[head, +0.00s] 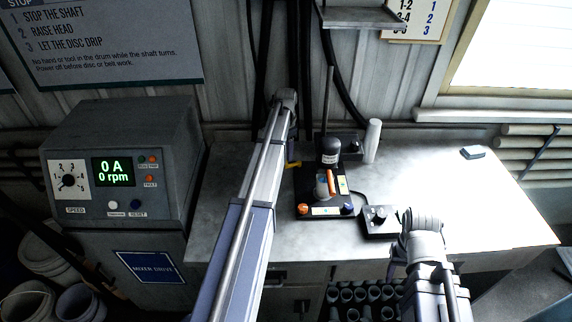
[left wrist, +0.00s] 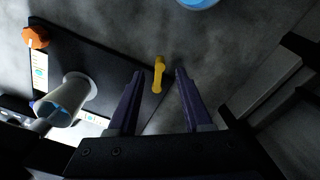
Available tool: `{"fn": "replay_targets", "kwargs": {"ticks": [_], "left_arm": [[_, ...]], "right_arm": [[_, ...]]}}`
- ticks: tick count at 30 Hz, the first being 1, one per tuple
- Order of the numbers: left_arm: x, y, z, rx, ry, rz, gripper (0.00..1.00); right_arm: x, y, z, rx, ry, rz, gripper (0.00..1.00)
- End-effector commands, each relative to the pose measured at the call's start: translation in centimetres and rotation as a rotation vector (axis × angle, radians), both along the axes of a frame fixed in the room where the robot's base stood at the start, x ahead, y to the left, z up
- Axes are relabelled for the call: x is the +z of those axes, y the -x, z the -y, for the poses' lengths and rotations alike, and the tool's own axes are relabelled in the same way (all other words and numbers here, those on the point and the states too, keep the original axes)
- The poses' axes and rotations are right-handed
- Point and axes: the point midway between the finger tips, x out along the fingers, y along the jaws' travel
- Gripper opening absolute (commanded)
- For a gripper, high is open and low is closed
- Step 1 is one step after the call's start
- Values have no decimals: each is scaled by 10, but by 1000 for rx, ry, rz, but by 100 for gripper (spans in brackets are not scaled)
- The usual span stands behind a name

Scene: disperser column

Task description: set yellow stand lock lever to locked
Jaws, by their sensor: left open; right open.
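The yellow lever (head: 293,164) is at the left rear edge of the black stand base (head: 308,182), partly behind my left arm. In the left wrist view the yellow lever (left wrist: 158,75) sticks out past the edge of the dark base plate (left wrist: 100,62). My left gripper (left wrist: 160,76) is open, with one finger on each side of the lever in the picture; I see no contact. Its fingers are hidden behind the arm in the head view. My right gripper (head: 396,262) is open and empty near the bench's front edge, away from the stand.
The bench's right side (head: 465,195) is mostly clear.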

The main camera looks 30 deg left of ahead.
Motion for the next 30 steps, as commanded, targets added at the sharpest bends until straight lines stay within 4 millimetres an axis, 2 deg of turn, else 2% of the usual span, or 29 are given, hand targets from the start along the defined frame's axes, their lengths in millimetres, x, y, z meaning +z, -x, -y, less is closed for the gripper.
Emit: {"fn": "replay_targets", "kwargs": {"ticks": [1,9,20,30], "left_arm": [[-14,0,0,0,0,0,50],[-43,0,0,0,0,0,50],[-45,0,0,0,0,0,50],[-45,0,0,0,0,0,12]], "right_arm": [[-14,0,0,0,0,0,50],[-43,0,0,-1,0,0,50],[-45,0,0,-1,0,0,50],[-45,0,0,-1,0,0,50]]}}
